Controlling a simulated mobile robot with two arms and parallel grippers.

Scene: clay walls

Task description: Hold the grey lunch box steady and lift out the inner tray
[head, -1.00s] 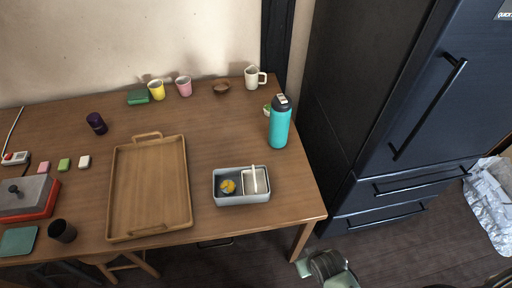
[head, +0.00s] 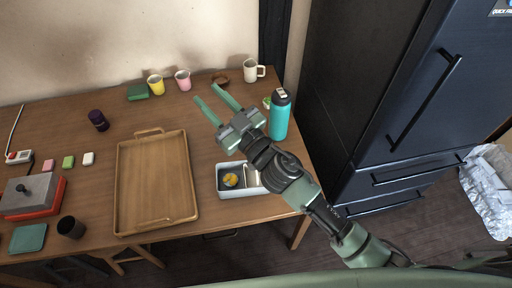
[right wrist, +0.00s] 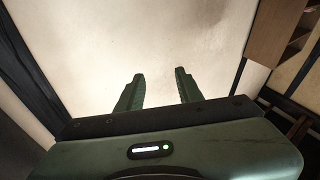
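The grey lunch box (head: 240,194) sits on the table near its front right edge. A yellow food item (head: 231,180) lies in its left part. The pale inner tray (head: 252,176) is in its right part, mostly hidden now behind my right arm. My right gripper (head: 217,105) is open and empty above the table, beyond the box and left of the teal bottle. In the right wrist view its two fingers (right wrist: 158,90) stand apart with only pale wall between and beyond them. My left gripper is not in view.
A wooden tray (head: 157,185) lies left of the box. A teal bottle (head: 280,115) stands close right of my right gripper. Cups (head: 183,80) and a bowl (head: 220,79) stand at the back. A dark fridge (head: 400,100) is on the right.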

